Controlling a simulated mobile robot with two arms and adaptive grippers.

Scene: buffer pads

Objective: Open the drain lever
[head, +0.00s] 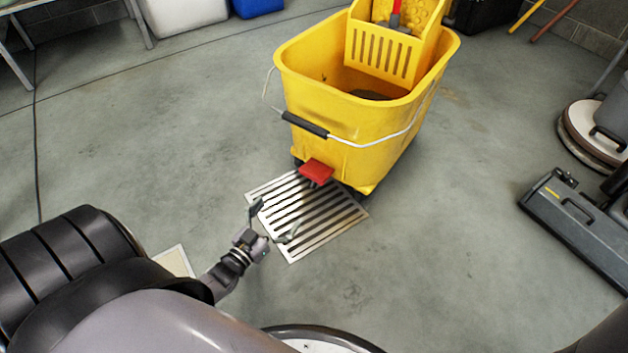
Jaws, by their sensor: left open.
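The drain lever is a red paddle (316,171) low on the near face of the yellow mop bucket (372,155). It sticks out over a metal floor grate (322,236). My left gripper (272,220) is open and empty, with its fingers spread above the left part of the grate. It is below and to the left of the red lever in the picture and apart from it. My right gripper is not in view.
A wire handle with a black grip (305,125) hangs across the bucket's near side, above the lever. A dark floor machine head (577,232) lies at the right. The concrete floor between it and the bucket is clear.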

